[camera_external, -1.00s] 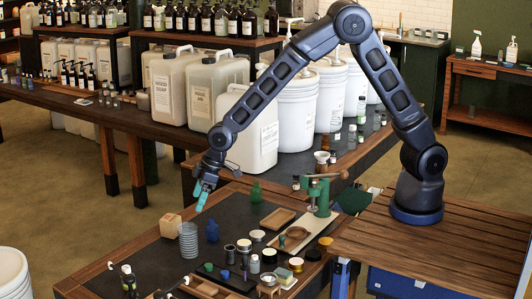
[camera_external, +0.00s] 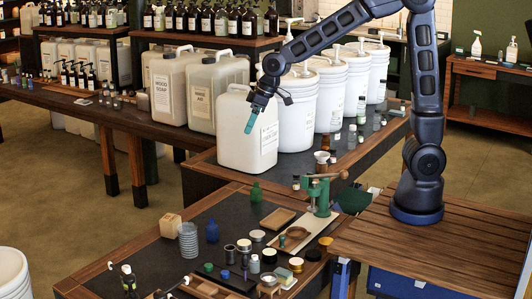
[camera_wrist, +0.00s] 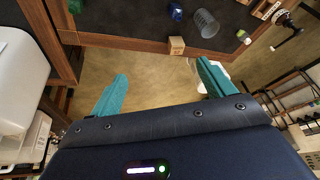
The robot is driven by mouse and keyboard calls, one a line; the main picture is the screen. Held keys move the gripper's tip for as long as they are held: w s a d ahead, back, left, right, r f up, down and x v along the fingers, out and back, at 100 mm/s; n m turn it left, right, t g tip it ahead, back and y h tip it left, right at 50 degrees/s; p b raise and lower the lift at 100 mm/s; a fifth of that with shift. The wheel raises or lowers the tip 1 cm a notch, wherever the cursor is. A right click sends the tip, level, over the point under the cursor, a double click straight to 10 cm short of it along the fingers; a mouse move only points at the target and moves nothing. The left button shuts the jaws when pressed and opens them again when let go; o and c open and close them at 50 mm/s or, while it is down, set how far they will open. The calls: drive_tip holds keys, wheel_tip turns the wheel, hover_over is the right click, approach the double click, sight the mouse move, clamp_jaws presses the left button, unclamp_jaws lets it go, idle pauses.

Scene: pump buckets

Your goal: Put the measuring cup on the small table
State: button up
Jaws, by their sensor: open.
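A clear ribbed cup (camera_external: 188,239), which looks like the measuring cup, stands on the small table (camera_external: 145,262) near its left side. It also shows in the wrist view (camera_wrist: 206,23) at the top, beyond my fingertips. My gripper (camera_external: 250,122) has teal fingers and is raised in front of a white jug (camera_external: 240,145), above and to the right of the cup. In the wrist view my gripper (camera_wrist: 162,70) has its fingers wide apart with nothing between them.
A wooden block (camera_external: 171,225) and a blue bottle (camera_external: 212,230) stand beside the cup. A green bottle (camera_external: 256,191), a green press (camera_external: 319,195) and several jars crowd the table's right side. White buckets (camera_external: 297,110) stand behind on the long bench.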

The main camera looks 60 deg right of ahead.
drive_tip(key=s+d+r+m+h, duration=0.1)
drive_tip(key=s+d+r, duration=0.3)
drive_tip(key=s+d, duration=0.9)
drive_tip(key=s+d+r+m+t+h, duration=0.1)
drive_tip(key=s+d+r+m+h, duration=0.1)
drive_tip(key=s+d, duration=1.1)
drive_tip(key=s+r+m, duration=0.1)
drive_tip(key=m, duration=0.1)
drive_tip(key=shift+s+d+r+m, duration=0.2)
drive_tip(key=shift+d+r+m, duration=0.05)
drive_tip(key=shift+r+m, duration=0.1)
